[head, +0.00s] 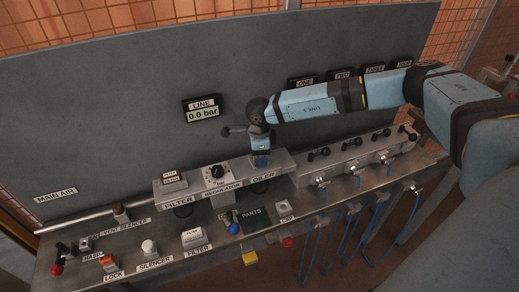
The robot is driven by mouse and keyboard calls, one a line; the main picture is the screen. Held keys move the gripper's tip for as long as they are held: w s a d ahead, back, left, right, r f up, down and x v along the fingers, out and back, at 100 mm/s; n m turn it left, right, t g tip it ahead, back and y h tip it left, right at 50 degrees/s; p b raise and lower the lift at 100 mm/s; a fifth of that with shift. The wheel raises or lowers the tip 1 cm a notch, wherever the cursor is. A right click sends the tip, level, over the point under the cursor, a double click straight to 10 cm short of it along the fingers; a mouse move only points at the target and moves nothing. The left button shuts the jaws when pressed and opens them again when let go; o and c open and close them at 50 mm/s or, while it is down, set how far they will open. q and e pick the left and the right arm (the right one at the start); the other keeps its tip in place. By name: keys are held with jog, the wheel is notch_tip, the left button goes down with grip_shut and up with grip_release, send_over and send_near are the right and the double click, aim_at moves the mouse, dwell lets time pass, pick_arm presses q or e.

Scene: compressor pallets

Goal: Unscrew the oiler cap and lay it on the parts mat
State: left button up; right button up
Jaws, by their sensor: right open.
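My right arm reaches in from the right, and my right gripper (261,163) points down over the block labelled OILER (284,164). It is open, with its fingertips at the top of the oiler. The oiler cap cannot be made out; the gripper covers that spot. The dark parts mat (258,225), marked PARTS, lies on the bench in front of the oiler. No cap can be made out on it. A small pale piece (284,205) stands by the CAP label, right of the mat. My left gripper is not in view.
The regulator knob (218,171) and the FILTER block stand left of the oiler. A block with several black levers (352,143) is at the right, with blue hoses below. A yellow piece (250,258) is at the front edge. The LINE display (203,108) reads 0.0 bar.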

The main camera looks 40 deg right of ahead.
jog(key=c, duration=0.6)
jog(key=o, duration=0.6)
